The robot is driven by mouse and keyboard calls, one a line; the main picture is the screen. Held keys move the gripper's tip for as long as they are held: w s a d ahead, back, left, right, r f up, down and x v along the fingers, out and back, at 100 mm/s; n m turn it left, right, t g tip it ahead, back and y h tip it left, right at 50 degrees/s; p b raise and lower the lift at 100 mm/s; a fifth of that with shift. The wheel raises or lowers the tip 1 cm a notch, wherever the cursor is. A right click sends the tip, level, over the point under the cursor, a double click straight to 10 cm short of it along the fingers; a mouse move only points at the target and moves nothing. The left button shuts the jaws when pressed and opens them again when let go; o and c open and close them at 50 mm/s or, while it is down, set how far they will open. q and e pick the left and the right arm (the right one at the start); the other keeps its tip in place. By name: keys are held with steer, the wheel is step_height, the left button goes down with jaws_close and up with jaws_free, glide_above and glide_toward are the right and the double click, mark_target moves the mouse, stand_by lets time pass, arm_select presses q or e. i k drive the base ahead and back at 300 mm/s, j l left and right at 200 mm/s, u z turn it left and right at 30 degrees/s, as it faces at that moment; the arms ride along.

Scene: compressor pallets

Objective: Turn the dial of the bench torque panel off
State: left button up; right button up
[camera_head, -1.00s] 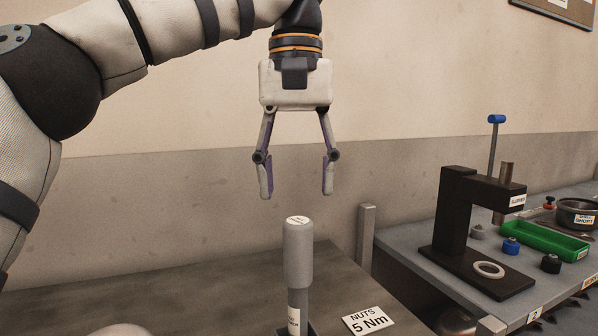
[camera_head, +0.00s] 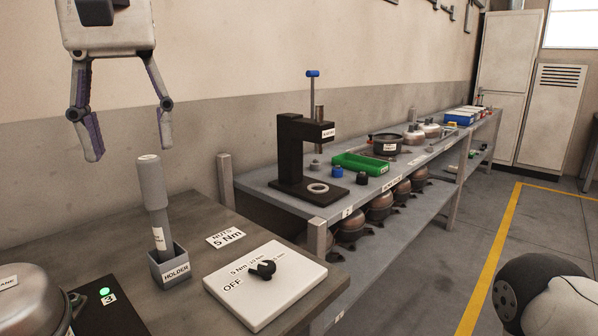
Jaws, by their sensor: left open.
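The torque panel (camera_head: 258,307) is a white plate near the front edge of the dark bench. Its black dial (camera_head: 263,269) has a knob, with "OFF" and several Nm labels printed around it. The knob's handle points toward the lower left, but the exact mark it meets is too small to tell. My left gripper (camera_head: 131,154) is open and empty, high at the upper left, above and behind the grey tool in its holder. It is well apart from the dial. My right gripper is not in view.
A grey tool (camera_head: 152,193) stands in a holder (camera_head: 168,269) left of the panel. A "NUTS 5 Nm" card (camera_head: 225,237) lies behind the panel. A black press (camera_head: 294,160) and green tray (camera_head: 362,163) stand on the long shelf bench (camera_head: 259,184). A rounded metal part (camera_head: 28,296) is at lower left.

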mark_target(267, 268)
steer(key=k+l, duration=0.5)
steer(key=k, duration=0.15)
steer(key=k+l, duration=0.5)
steer(key=k, duration=0.2)
